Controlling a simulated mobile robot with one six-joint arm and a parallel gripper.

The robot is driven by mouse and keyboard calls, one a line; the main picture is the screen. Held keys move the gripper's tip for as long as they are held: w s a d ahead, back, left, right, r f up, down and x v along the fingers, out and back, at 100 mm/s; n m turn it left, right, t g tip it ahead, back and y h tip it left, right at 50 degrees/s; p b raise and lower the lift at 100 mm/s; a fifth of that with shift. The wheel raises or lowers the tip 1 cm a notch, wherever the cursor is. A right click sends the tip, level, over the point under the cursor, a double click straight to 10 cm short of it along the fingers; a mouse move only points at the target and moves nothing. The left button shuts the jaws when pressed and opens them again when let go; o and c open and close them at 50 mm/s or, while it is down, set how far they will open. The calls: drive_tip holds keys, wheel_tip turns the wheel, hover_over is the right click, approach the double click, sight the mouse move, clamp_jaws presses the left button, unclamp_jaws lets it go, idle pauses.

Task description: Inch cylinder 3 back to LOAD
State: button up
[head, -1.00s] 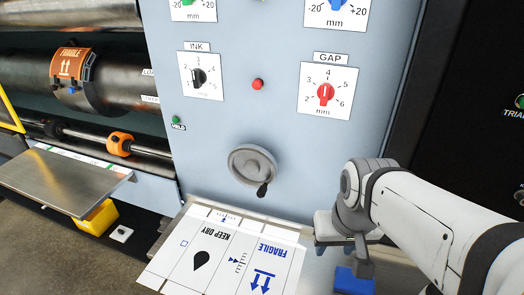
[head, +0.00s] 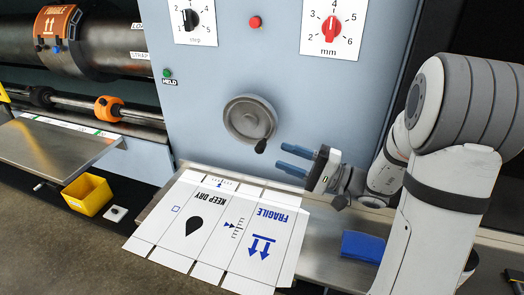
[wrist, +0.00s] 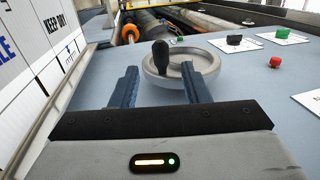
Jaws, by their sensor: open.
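The dark cylinder (head: 110,50) at the upper left carries an orange FRAGILE plate (head: 52,25). LOAD (head: 139,27) and STRAP (head: 140,54) labels sit at its right end; the LOAD label is partly cut by the panel edge. A grey handwheel (head: 246,108) with a dark crank knob (head: 261,146) is on the blue-grey panel. My gripper (head: 281,157) is open and empty, to the lower right of the wheel, its blue fingers pointing at it. In the wrist view the wheel (wrist: 190,82) and its upright knob (wrist: 161,58) lie ahead, between the fingers and apart from them.
A green HELD lamp (head: 167,73), a red button (head: 254,22), a black dial (head: 190,19) and a red dial (head: 331,28) are on the panel. A printed sheet (head: 215,230) lies below the wheel. A blue block (head: 362,246) and a yellow bin (head: 87,194) stand lower.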

sight(260, 147)
drive_tip(key=x, duration=0.7)
drive_tip(key=shift+w+a+r+p, duration=0.1)
drive_tip(key=shift+w+a+p, duration=0.15)
drive_tip(key=shift+p, duration=0.1)
drive_tip(key=shift+c, duration=0.2)
clamp_jaws()
